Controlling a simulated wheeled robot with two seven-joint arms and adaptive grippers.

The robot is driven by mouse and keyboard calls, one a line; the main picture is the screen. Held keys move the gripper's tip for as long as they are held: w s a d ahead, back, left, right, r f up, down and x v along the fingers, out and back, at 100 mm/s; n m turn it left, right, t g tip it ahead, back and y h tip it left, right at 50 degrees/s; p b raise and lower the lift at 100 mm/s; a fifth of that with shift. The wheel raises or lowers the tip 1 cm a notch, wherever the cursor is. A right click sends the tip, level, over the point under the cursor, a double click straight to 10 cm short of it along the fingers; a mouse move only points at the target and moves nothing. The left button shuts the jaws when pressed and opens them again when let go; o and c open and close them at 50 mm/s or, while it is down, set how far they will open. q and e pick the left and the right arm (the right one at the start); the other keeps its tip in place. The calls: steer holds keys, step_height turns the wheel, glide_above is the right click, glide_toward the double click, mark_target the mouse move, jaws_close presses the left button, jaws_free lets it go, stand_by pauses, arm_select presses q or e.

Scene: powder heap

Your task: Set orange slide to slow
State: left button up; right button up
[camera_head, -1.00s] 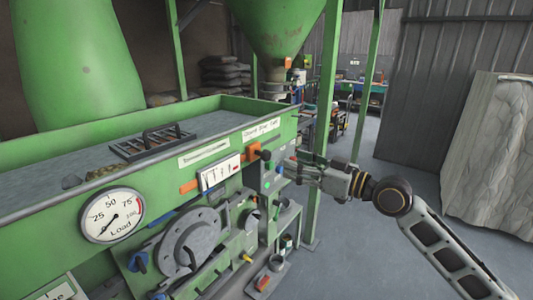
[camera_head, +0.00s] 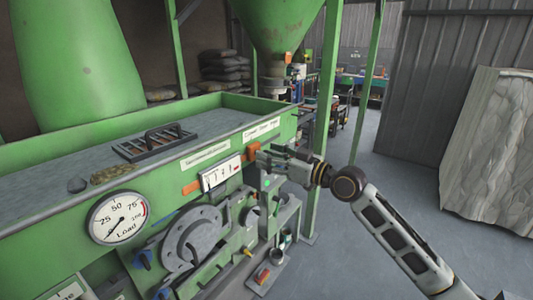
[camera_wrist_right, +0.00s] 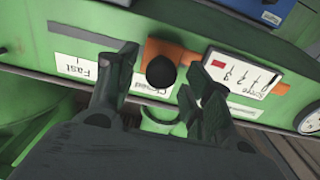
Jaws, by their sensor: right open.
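The orange slide (camera_head: 252,151) is on the green machine's front panel, and its bar runs behind a white numbered plate (camera_head: 221,174). In the right wrist view the slide (camera_wrist_right: 155,49) carries a round black knob (camera_wrist_right: 161,72). A "Fast" label (camera_wrist_right: 77,64) is on the panel; I cannot read a "slow" label. My right gripper (camera_head: 262,161) is open at the slide and hides the knob in the head view. In the wrist view the right gripper (camera_wrist_right: 158,78) has one finger on each side of the knob; contact cannot be told. My left gripper is out of view.
A round load gauge (camera_head: 118,218) and a grey flanged disc (camera_head: 190,239) are on the same machine. A green post (camera_head: 322,130) stands behind my right arm.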

steer(key=shift+x, duration=0.85)
jaws_close()
